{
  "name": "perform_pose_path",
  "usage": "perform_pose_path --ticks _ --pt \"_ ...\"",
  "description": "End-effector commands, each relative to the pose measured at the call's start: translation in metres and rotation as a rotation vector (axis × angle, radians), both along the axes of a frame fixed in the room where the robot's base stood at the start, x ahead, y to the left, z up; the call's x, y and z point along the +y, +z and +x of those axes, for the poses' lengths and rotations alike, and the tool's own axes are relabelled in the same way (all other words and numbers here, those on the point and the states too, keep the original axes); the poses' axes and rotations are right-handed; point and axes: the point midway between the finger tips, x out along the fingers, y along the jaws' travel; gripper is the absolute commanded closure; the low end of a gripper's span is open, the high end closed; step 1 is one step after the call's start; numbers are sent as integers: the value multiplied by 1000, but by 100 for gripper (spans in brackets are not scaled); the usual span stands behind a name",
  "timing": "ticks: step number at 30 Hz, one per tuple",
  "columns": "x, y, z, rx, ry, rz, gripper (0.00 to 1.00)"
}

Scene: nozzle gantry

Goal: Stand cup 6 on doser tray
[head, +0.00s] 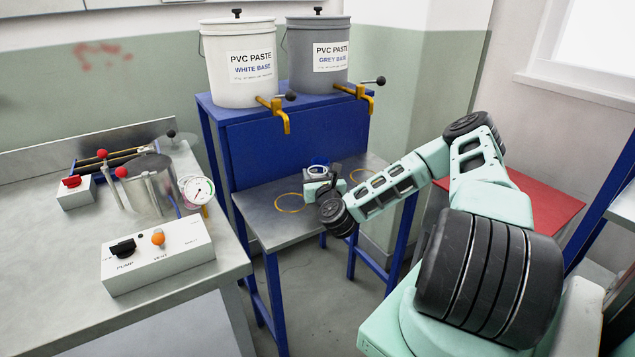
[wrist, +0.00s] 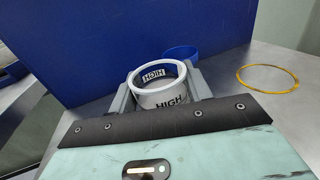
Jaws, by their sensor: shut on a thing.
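A white-rimmed cup (wrist: 158,99) marked HIGH sits between the fingers of my gripper (wrist: 163,84), which is shut on it; no number 6 is readable. In the head view the cup (head: 317,169) is small and partly hidden by my gripper (head: 321,178). It looks upright, over or on the grey metal tray (head: 270,225) of the blue stand, below the two taps. I cannot tell whether its base touches the tray. Yellow rings mark the tray, one at left (head: 289,203); one shows clear and empty to the right in the wrist view (wrist: 268,79).
A blue round object (wrist: 180,52) is just behind the cup. White (head: 240,62) and grey (head: 318,55) paste buckets with yellow taps stand above the tray. A bench with a pump box (head: 158,255) and a metal pot (head: 148,185) is at left. A red surface (head: 545,208) is at right.

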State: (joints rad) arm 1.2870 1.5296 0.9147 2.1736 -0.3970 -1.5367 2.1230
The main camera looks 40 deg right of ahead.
Motion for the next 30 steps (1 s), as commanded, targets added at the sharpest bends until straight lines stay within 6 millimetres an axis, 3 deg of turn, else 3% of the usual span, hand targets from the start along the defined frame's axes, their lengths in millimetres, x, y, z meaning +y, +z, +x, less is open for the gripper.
perform_pose_path --ticks 5,16,17,18,30 --pt "0 -23 0 -1 0 1 81" --pt "0 -29 0 -1 1 1 81" --pt "0 -27 0 -1 1 1 43" --pt "0 -27 0 -1 1 1 32" --pt "2 -23 -2 0 1 1 30"
